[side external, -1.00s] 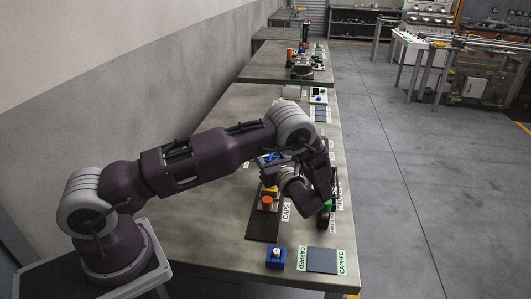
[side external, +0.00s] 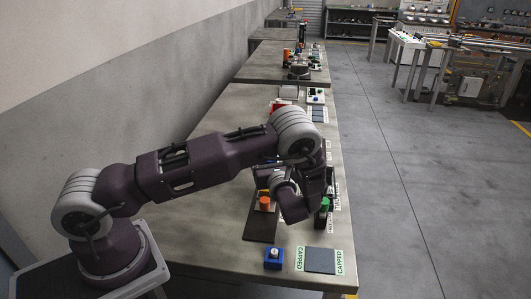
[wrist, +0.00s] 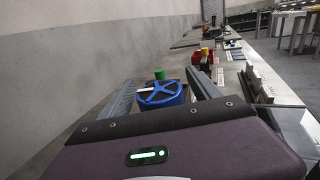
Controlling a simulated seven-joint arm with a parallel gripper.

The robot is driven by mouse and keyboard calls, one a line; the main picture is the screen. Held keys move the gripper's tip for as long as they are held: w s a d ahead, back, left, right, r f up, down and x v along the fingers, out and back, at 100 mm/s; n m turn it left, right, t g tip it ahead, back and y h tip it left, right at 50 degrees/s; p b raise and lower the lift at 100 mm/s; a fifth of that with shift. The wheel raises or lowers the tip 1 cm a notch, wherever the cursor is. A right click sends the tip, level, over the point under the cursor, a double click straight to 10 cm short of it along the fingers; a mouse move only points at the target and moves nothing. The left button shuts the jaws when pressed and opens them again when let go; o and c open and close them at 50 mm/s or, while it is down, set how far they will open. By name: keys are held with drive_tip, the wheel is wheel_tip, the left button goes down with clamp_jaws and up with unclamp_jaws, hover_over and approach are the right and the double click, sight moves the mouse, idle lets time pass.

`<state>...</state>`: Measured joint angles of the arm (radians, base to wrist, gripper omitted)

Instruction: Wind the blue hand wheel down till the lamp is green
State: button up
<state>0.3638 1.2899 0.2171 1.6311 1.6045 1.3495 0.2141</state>
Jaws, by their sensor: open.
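The blue hand wheel (wrist: 160,92) is in the middle of the wrist view, a spoked round wheel on a blue body. My gripper (wrist: 162,77) is open, with one grey finger on each side of the wheel and nothing clearly held. Whether the fingers touch the rim I cannot tell. A green cylinder (wrist: 159,74) shows just beyond the wheel; whether it is the lamp or a separate part is unclear. In the side external view my arm hides the wheel, and no lit lamp can be made out there.
An orange part (side external: 265,203) and a green part (side external: 325,204) stand near my wrist. A blue block (side external: 274,257) with a white top and a dark pad (side external: 320,261) lie at the near end of the bench. A red item (side external: 280,105) stands farther back.

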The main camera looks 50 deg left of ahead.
drive_tip(key=shift+v, duration=3.15)
drive_tip(key=s+d+r+n+g+h, duration=0.2)
drive_tip(key=s+r+n+g+h, duration=0.5)
drive_tip(key=s+r+n, duration=0.6)
drive_tip(key=s+d+r+n+t+h, duration=0.3)
drive_tip(key=s+d+n+h, duration=0.1)
drive_tip(key=s, duration=0.3)
drive_tip(key=s+d+r+n+t+h, duration=0.2)
drive_tip(key=s+d+r+n+h, duration=0.2)
drive_tip(key=s+d, duration=0.3)
drive_tip(key=shift+s+d+r+n+t+h, duration=0.3)
drive_tip(key=shift+s+n+t+h, duration=0.1)
drive_tip(key=shift+n+h, duration=0.35)
drive_tip(key=shift+a, duration=0.1)
